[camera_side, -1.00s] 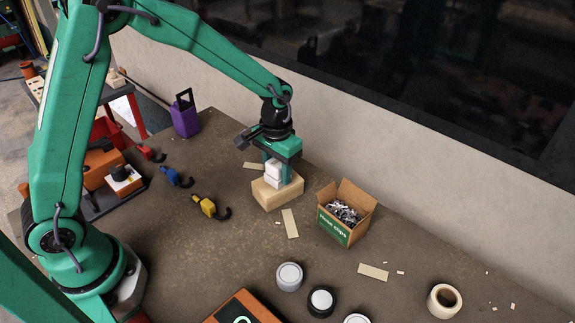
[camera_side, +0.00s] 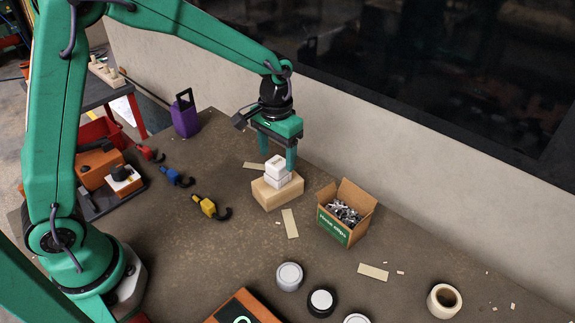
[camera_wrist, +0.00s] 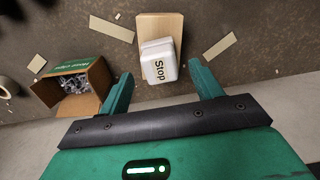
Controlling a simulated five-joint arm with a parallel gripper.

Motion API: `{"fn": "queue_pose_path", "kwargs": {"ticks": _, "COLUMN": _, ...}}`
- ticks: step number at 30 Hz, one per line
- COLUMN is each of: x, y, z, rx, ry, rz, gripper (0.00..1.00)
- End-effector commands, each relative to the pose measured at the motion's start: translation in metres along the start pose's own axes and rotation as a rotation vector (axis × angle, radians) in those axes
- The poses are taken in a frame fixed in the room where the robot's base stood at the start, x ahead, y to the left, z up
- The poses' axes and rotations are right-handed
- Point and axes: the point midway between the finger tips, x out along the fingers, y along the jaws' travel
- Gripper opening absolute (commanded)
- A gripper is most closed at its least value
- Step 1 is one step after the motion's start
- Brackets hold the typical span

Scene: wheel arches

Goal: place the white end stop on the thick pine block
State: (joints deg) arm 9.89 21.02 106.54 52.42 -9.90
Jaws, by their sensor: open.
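The white end stop (camera_side: 277,172) rests on top of the thick pine block (camera_side: 267,197), toward the block's right end in the side view. In the wrist view the end stop (camera_wrist: 158,64) shows the word "Stop", and the bare part of the pine block (camera_wrist: 160,27) extends beyond it. My gripper (camera_side: 277,160) is open just above the end stop. In the wrist view my gripper's fingers (camera_wrist: 162,92) are spread wide, one to each side, with nothing held between them.
An open cardboard box of hose clips (camera_side: 333,229) stands right of the block. Thin pale strips (camera_side: 290,223) lie nearby. Yellow (camera_side: 207,207) and blue (camera_side: 172,176) hooked tools lie to the left. A purple holder (camera_side: 185,118) stands at the back. The wall runs behind.

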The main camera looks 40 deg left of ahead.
Motion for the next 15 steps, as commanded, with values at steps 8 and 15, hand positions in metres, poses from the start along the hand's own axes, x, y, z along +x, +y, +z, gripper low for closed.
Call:
{"fn": "queue_pose_path", "kwargs": {"ticks": 8, "x": -0.046, "y": 0.0, "z": -0.001, "rx": 0.0, "ry": 0.003, "rz": 0.001, "gripper": 0.65}}
{"fn": "queue_pose_path", "kwargs": {"ticks": 15, "x": -0.068, "y": 0.0, "z": 0.0, "rx": 0.0, "ry": 0.001, "rz": 0.0, "gripper": 0.65}}
